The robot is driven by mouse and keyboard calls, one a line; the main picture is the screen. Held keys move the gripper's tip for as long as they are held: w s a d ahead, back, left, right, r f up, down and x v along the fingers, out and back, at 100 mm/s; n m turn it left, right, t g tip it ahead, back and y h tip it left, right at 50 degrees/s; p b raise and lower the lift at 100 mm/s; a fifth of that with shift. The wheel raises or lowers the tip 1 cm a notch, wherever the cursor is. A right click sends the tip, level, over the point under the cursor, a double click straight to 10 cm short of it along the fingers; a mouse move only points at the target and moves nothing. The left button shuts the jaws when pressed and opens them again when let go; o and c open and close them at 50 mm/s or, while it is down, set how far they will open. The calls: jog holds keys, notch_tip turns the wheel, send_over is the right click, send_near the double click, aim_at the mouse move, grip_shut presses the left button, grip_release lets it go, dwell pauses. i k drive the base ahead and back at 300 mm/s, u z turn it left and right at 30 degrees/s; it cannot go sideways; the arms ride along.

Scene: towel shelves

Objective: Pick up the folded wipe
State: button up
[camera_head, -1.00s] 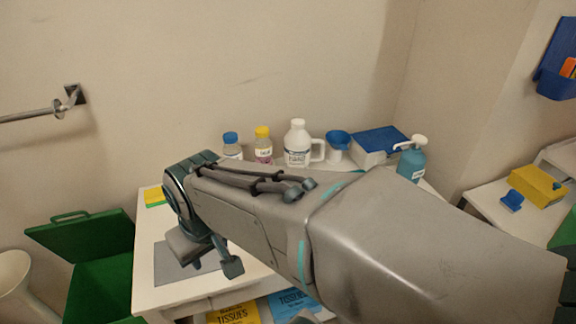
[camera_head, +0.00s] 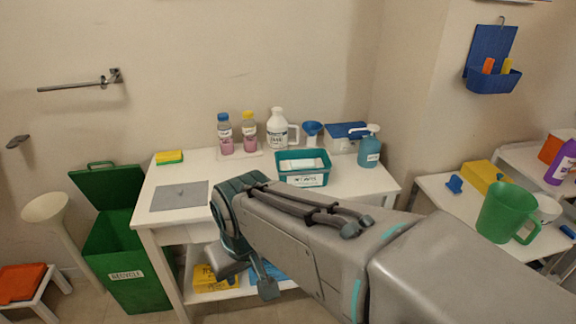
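I cannot clearly make out a folded wipe. A teal open box (camera_head: 303,179) with a white label stands on the white table, and something pale and flat (camera_head: 302,163) shows inside it; I cannot tell whether that is the wipe. A flat grey sheet or mat (camera_head: 178,196) lies at the table's left front. My gripper (camera_head: 247,273) hangs at the end of my arm, in front of the table's front edge and to the lower left of the teal box. Its fingertips are not clear, and I see nothing held.
Bottles (camera_head: 277,129), a blue funnel (camera_head: 312,129), a blue-lidded box (camera_head: 344,138) and a pump bottle (camera_head: 369,150) line the table's back. A sponge (camera_head: 169,157) lies back left. A yellow pack (camera_head: 212,281) is on the lower shelf. A green recycling bin (camera_head: 125,268) stands left.

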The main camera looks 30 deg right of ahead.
aim_at(308, 163)
jog(key=z, duration=0.45)
jog(key=i, duration=0.6)
jog(key=z, duration=0.6)
jog(key=i, duration=0.4)
jog(key=z, duration=0.2)
